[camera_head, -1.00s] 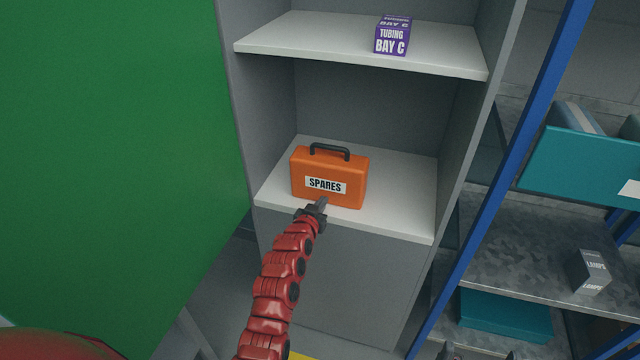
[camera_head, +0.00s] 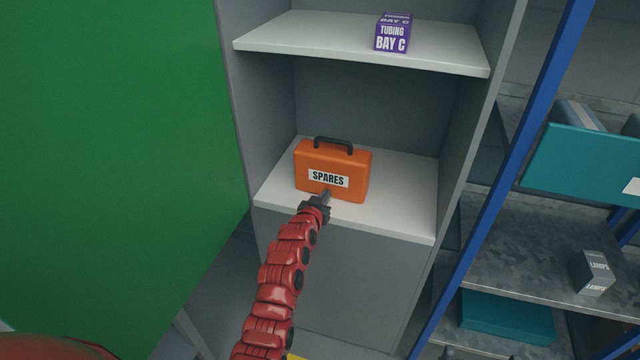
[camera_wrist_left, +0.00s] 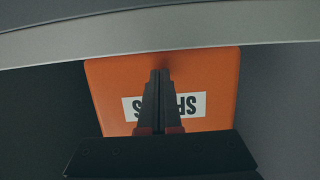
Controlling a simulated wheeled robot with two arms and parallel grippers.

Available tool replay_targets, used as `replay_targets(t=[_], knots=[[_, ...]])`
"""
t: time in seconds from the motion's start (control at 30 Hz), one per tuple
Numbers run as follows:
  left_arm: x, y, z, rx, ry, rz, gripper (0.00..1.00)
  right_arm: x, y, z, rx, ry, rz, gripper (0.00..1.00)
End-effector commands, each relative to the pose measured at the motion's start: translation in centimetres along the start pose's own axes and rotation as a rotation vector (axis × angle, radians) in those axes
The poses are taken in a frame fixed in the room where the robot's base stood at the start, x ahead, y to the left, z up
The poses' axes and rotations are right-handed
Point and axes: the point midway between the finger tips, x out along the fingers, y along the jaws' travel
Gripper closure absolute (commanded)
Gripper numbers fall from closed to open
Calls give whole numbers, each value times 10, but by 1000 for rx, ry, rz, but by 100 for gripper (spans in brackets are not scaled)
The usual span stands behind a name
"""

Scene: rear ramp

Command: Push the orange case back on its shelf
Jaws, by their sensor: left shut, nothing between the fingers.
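The orange case (camera_head: 352,182) stands upright on the lower white shelf (camera_head: 400,205) of a grey cabinet. It has a black handle on top and a SPARES label facing me. My left gripper (camera_head: 326,195) is shut and empty, with its tips at the lower front face of the case, just below the label. I cannot tell for certain whether they touch it. In the left wrist view the shut fingers (camera_wrist_left: 160,78) lie in front of the case (camera_wrist_left: 215,78) and hide part of its label.
A purple TUBING box (camera_head: 392,36) sits on the upper shelf (camera_head: 300,38). Cabinet side walls stand on both sides of the case. A green panel (camera_head: 110,150) is at left. A blue-framed rack (camera_head: 490,190) with a teal bin (camera_head: 585,165) is at right. Bare shelf shows behind the case.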

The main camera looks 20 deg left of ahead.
Motion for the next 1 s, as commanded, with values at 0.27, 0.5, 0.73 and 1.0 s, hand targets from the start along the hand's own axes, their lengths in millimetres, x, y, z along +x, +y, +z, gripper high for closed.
replay_targets(t=[0.27,0.5,0.73,1.0], knots=[[8,0,-4,1,4,0,100,-5,0,1,0,0,0,0],[15,0,-4,1,2,0,100,-9,0,2,0,0,0,0],[22,0,-5,0,-1,0,100,-14,-1,2,0,0,0,0],[26,0,-8,0,1,0,100,-15,-1,3,0,0,0,0]])
